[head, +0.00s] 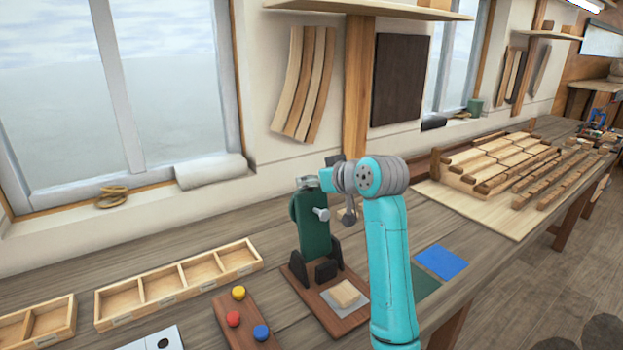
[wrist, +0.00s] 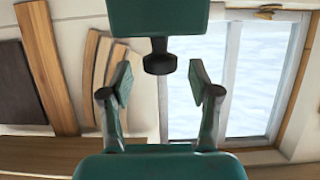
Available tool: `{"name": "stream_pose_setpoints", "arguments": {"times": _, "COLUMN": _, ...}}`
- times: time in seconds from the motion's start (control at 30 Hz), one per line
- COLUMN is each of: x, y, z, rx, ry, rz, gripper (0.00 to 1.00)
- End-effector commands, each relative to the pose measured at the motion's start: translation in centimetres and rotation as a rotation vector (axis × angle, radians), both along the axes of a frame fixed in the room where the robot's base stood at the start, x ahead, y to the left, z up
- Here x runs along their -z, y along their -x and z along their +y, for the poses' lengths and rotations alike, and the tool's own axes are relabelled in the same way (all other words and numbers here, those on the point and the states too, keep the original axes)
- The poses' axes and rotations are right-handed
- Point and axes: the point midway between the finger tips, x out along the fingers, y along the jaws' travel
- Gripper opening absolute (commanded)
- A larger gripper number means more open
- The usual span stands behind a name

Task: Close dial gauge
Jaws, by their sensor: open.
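A dark green upright device (head: 314,225) stands on a brown board (head: 345,319), with a pale knob (head: 321,213) on its side and black parts at its foot. No dial face shows, so I cannot tell which part is the gauge. My gripper (wrist: 161,82) is open in the wrist view, its two fingers spread apart. A black knob-shaped part (wrist: 160,57) below a green block (wrist: 158,15) shows between and above the fingertips, touching neither in the picture. In the head view my teal arm reaches the device's top right, and the fingers are hard to make out.
A pale block (head: 345,294) lies on a grey plate on the board. A button board (head: 236,318) with red, yellow and blue buttons and a wooden divided tray (head: 178,284) stand left. A blue square (head: 441,262) lies right of my arm. Wooden strips (head: 500,165) lie farther right.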

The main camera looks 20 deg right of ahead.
Motion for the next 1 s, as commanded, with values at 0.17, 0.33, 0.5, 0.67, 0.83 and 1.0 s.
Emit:
{"name": "stream_pose_setpoints", "arguments": {"times": 0.17, "x": 0.54, "y": -1.14, "z": 0.44, "rx": -0.001, "ry": 0.0, "rz": 0.001, "gripper": 0.62}}
{"name": "stream_pose_setpoints", "arguments": {"times": 0.33, "x": 0.61, "y": -1.34, "z": 0.5, "rx": -0.001, "ry": 0.0, "rz": 0.0, "gripper": 0.62}}
{"name": "stream_pose_setpoints", "arguments": {"times": 0.5, "x": 0.6, "y": -1.32, "z": 0.47, "rx": -0.001, "ry": 0.0, "rz": 0.0, "gripper": 0.57}}
{"name": "stream_pose_setpoints", "arguments": {"times": 0.67, "x": 0.6, "y": -1.31, "z": 0.47, "rx": 0.0, "ry": 0.0, "rz": 0.0, "gripper": 0.17}}
{"name": "stream_pose_setpoints", "arguments": {"times": 0.83, "x": 0.6, "y": -1.31, "z": 0.47, "rx": 0.0, "ry": 0.0, "rz": 0.0, "gripper": 0.0}}
{"name": "stream_pose_setpoints", "arguments": {"times": 1.0, "x": 0.63, "y": -1.12, "z": 0.39, "rx": 0.0, "ry": -0.002, "rz": -0.008, "gripper": 0.0}}
